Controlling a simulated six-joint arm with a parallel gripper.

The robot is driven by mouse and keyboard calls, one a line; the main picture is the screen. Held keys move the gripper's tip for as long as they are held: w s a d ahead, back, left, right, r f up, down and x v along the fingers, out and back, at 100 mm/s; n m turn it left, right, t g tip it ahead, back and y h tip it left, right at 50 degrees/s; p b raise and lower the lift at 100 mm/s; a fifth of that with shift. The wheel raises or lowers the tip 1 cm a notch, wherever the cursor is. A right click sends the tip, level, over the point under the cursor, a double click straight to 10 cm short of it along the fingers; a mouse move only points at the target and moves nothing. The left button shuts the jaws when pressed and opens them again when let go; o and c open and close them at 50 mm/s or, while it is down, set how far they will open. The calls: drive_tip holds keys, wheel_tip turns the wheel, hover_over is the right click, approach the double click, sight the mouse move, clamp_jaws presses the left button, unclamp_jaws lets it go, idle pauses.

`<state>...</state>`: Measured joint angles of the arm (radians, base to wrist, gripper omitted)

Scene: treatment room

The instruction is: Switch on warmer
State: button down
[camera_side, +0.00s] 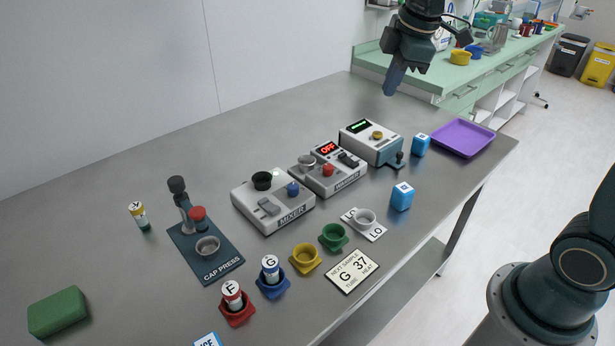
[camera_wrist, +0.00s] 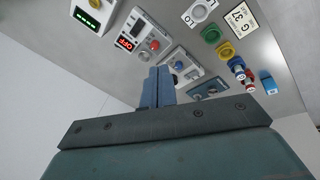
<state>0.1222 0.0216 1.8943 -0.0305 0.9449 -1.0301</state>
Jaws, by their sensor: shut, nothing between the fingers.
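The warmer (camera_side: 337,176) is a grey-white box on the steel table, between the mixer and a box with a green display. Its display reads OFF in red. It has a round metal well, a red knob and a dark switch on top. In the wrist view the warmer (camera_wrist: 142,42) is beyond the fingertips, its OFF display at its left. My gripper (camera_side: 391,90) is shut and empty, high above the back right of the table, well apart from the warmer. The shut fingers also show in the wrist view (camera_wrist: 158,80).
The mixer (camera_side: 273,204) stands left of the warmer, and the box with the green display (camera_side: 371,140) right of it. The cap press (camera_side: 205,248), several coloured cups, blue blocks (camera_side: 401,197) and a purple tray (camera_side: 462,138) are around. A card (camera_side: 352,271) reads G 37.

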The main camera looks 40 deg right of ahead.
drive_tip(key=w+d+f+n, duration=0.3)
drive_tip(key=w+f, duration=0.1)
drive_tip(key=w, duration=0.3)
drive_tip(key=n+g, duration=0.2)
drive_tip(key=n, duration=0.2)
hover_over(343, 154)
drive_tip(key=s, duration=0.2)
wheel_tip(343, 154, down, 7)
drive_tip(key=shift+s+a+r, duration=0.1)
drive_tip(key=shift+s, duration=0.1)
drive_tip(key=f, duration=0.4)
drive_tip(key=w+f, duration=0.1)
drive_tip(key=f, duration=0.7)
drive_tip(key=shift+w+f, duration=0.2)
drive_tip(key=shift+w, duration=0.15)
drive_tip(key=shift+w+f, duration=0.15)
drive_tip(key=shift+f, duration=0.6)
